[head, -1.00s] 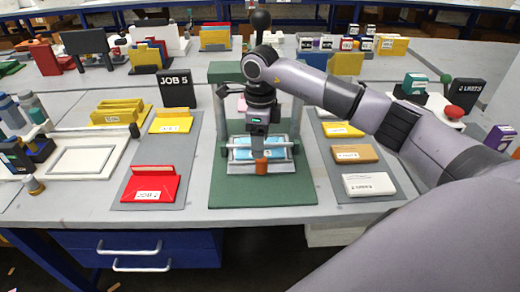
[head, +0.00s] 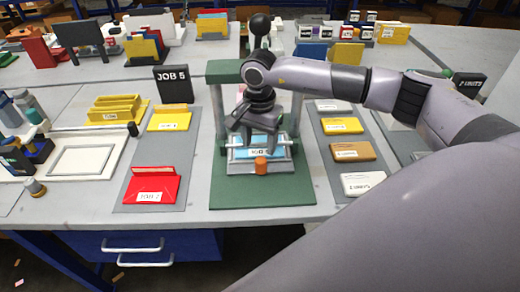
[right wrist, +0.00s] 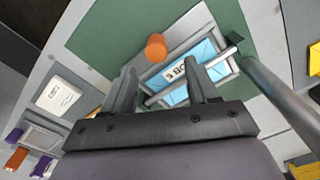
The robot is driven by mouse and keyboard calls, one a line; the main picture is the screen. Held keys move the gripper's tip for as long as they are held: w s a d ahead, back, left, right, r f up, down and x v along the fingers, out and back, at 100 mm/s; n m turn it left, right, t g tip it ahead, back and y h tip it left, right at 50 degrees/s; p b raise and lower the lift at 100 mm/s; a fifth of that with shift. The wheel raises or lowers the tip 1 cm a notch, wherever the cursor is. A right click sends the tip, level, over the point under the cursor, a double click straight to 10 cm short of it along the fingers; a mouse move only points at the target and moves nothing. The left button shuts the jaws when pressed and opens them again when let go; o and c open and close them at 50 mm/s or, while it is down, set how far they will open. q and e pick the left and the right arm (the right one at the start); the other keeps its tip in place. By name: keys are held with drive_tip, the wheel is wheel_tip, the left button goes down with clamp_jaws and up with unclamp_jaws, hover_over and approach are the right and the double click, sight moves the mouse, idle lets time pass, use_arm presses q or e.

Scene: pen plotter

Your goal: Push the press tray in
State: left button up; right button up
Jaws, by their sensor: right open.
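The press tray (head: 235,168) is a grey frame at the front of the press, on a green base (head: 300,192). It holds a blue piece (head: 274,153) with a white JOB label. An orange knob (head: 261,163) is at its front; the knob also shows in the right wrist view (right wrist: 156,46). My right gripper (right wrist: 160,82) is open and empty, with its fingers pointing towards the tray. In the head view the right gripper (head: 258,138) is over the tray's back part. Whether it touches anything is unclear. My left gripper is not in view.
A red folder (head: 152,186) lies to the left. Several labelled blocks, including a white one (head: 362,183), lie to the right. The table's front edge is clear.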

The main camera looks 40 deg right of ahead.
sight(261, 160)
drive_tip(key=n, duration=0.3)
drive_tip(key=shift+s+d+f+p, duration=0.1)
drive_tip(key=shift+s+p, duration=0.1)
drive_tip(key=shift+p, duration=0.1)
drive_tip(key=shift+f+n, duration=0.2)
drive_tip(key=shift+n, duration=0.1)
wheel_tip(261, 160, down, 7)
drive_tip(key=shift+r+p, duration=0.1)
drive_tip(key=shift+p, duration=0.45)
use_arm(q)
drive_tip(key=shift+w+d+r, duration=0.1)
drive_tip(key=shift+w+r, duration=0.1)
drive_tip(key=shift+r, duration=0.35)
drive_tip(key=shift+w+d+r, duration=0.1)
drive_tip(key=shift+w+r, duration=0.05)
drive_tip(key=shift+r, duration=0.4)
use_arm(e)
clamp_jaws()
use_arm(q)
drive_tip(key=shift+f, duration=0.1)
